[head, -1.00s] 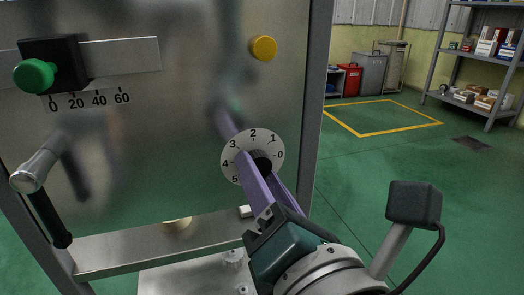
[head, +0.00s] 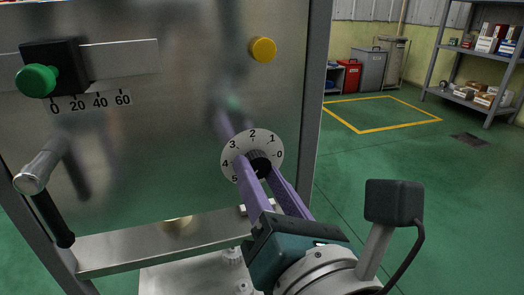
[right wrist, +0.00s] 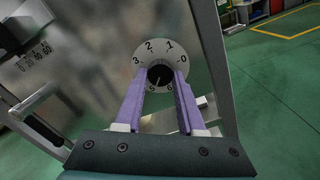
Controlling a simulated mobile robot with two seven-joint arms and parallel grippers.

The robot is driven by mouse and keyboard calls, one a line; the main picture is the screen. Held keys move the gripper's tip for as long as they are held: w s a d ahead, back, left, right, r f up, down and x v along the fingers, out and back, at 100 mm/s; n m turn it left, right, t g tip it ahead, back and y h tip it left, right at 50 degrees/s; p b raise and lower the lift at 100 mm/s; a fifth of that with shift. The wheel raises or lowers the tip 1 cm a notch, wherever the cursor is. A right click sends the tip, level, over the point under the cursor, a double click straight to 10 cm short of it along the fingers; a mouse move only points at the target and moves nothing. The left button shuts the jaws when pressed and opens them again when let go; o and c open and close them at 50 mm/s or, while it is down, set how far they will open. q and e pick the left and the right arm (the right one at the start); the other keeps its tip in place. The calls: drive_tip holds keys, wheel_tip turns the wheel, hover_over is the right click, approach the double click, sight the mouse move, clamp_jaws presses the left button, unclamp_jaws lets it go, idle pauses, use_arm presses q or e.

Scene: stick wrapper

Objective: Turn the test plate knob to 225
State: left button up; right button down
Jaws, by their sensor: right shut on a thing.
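The knob (head: 259,161) is small, black and ribbed, at the centre of a white round dial (head: 236,142) on the upright metal plate (head: 170,150). In the head view the dial shows 0 to 5, with 0 at the right and numbers rising counterclockwise. My right gripper (head: 257,170) has its purple fingers shut on the knob, one on each side. The right wrist view also shows the knob (right wrist: 160,75) between the fingertips (right wrist: 160,80); a thin pale mark on its face seems to point down, near 5. My left gripper is out of view.
A green knob (head: 36,81) on a black slider block sits at the plate's upper left, above a 0 to 60 scale. A yellow button (head: 262,49) is above the dial. A lever handle (head: 44,165) sticks out at the left. Open green floor lies right of the frame.

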drive_tip(key=c, duration=0.5)
unclamp_jaws()
drive_tip(key=v, duration=1)
drive_tip(key=shift+r, duration=0.1)
